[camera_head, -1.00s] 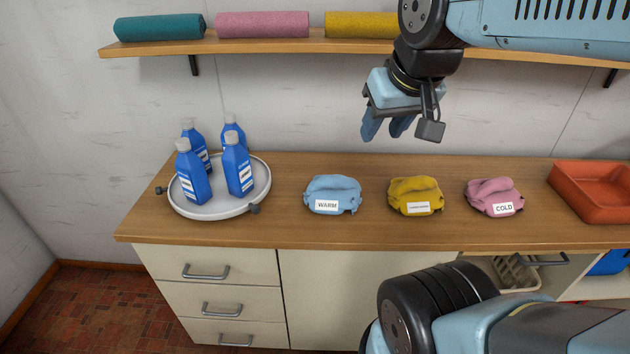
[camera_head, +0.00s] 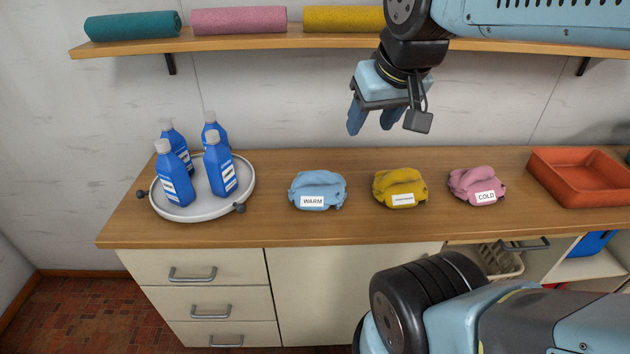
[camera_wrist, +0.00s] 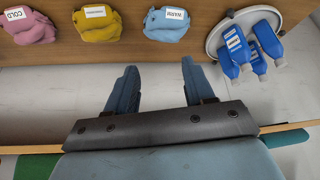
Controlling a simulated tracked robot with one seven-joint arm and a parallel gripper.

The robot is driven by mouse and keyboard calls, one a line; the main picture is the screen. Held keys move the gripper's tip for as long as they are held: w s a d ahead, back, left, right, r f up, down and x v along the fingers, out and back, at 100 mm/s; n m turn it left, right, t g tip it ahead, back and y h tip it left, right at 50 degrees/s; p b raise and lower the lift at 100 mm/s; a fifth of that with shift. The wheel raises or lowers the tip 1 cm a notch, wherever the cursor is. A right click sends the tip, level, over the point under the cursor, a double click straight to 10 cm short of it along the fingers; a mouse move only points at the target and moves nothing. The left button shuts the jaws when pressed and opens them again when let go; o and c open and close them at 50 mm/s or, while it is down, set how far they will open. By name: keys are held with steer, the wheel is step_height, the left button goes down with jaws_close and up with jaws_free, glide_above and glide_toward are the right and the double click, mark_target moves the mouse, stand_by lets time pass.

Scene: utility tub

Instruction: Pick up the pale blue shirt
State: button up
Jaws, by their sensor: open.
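The pale blue shirt (camera_head: 318,188) lies bundled on the wooden counter, with a white label reading WARM on its front. It also shows at the top of the wrist view (camera_wrist: 174,25). My gripper (camera_head: 371,119) is open and empty, above the counter near the wall, up and to the right of the shirt. In the wrist view its two blue fingers (camera_wrist: 158,80) are spread apart with nothing between them. They do not touch the shirt.
A yellow bundle (camera_head: 400,187) and a pink bundle labelled COLD (camera_head: 476,185) lie to the right. Blue bottles (camera_head: 220,165) stand on a round tray (camera_head: 245,190) at left. An orange-red tray (camera_head: 575,195) is far right. A shelf (camera_head: 230,41) with rolled towels runs above.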

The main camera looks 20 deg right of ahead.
steer(key=shift+o, duration=0.7)
steer(key=shift+w, duration=0.45)
steer(key=shift+o, duration=1)
steer(key=w+f+n+g, duration=0.1)
steer(key=w+f+n, duration=0.1)
steer(key=w, duration=0.3)
steer(key=w+f+n+g, duration=0.1)
steer(key=w+f+n, duration=0.2)
steer(key=w+n, duration=0.2)
steer(key=shift+w+a+f+g+y, duration=0.15)
steer(key=shift+w+f+g+y, duration=0.2)
steer(key=shift+w, duration=0.3)
steer(key=n+g, duration=0.3)
steer(key=n, duration=0.5)
glide_above(318, 171)
steer(key=f, duration=1.2)
steer(key=shift+s+d+f, duration=0.15)
steer(key=shift+d+f, duration=0.05)
steer(key=shift+f, duration=0.2)
steer(key=shift+w+f, duration=0.25)
steer(key=shift+f, duration=0.2)
steer(key=shift+a+f, duration=0.15)
steer(key=shift+f, duration=1.7)
steer(key=shift+a+f, duration=0.1)
steer(key=shift+f, duration=1.75)
